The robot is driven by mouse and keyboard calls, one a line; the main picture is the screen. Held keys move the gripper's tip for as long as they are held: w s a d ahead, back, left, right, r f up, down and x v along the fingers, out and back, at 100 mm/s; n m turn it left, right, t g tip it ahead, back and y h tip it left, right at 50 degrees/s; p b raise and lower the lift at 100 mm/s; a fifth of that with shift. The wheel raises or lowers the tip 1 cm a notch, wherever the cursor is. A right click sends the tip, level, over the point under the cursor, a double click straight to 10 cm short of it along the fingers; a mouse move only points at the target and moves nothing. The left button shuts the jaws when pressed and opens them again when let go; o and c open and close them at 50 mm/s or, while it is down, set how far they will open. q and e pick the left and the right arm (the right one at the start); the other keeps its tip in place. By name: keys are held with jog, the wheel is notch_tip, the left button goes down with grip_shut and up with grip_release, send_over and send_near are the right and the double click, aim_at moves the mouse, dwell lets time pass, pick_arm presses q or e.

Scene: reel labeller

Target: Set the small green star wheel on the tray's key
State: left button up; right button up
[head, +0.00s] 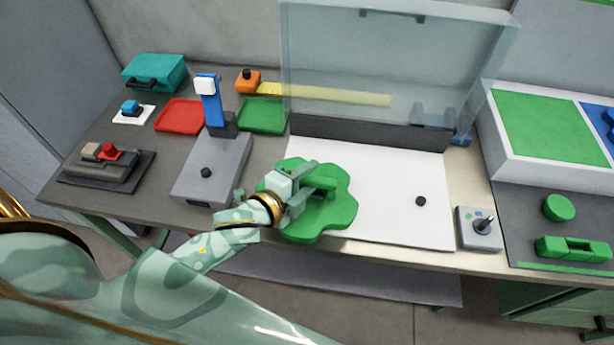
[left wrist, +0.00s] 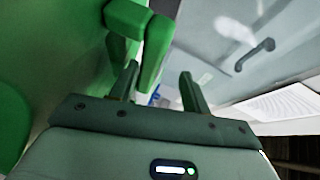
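The green star wheel (head: 338,212), with rounded lobes and a raised bar handle (head: 320,185), is over the left part of the white tray (head: 390,190). Whether it rests on the tray or hangs just above, I cannot tell. A small black key (head: 420,201) stands on the tray's right part, apart from the wheel. My left gripper (head: 308,186) is at the wheel's handle. In the left wrist view, its fingers (left wrist: 160,88) are spread apart, with the green handle (left wrist: 152,50) near the left finger and a gap to the right one. My right gripper is out of view.
A clear raised cover (head: 390,60) stands behind the tray. Left are a grey device (head: 212,165) with a black knob and blue post, and red (head: 180,115) and green (head: 262,115) trays. Right are a joystick box (head: 480,227) and green parts (head: 558,207). The tray's right half is mostly clear.

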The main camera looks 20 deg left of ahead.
pick_arm(q)
jog(key=o, duration=1.2)
jog(key=shift+r, duration=0.1)
jog(key=p+v, duration=0.1)
jog(key=v, duration=1.5)
jog(key=shift+s, duration=0.1)
grip_shut()
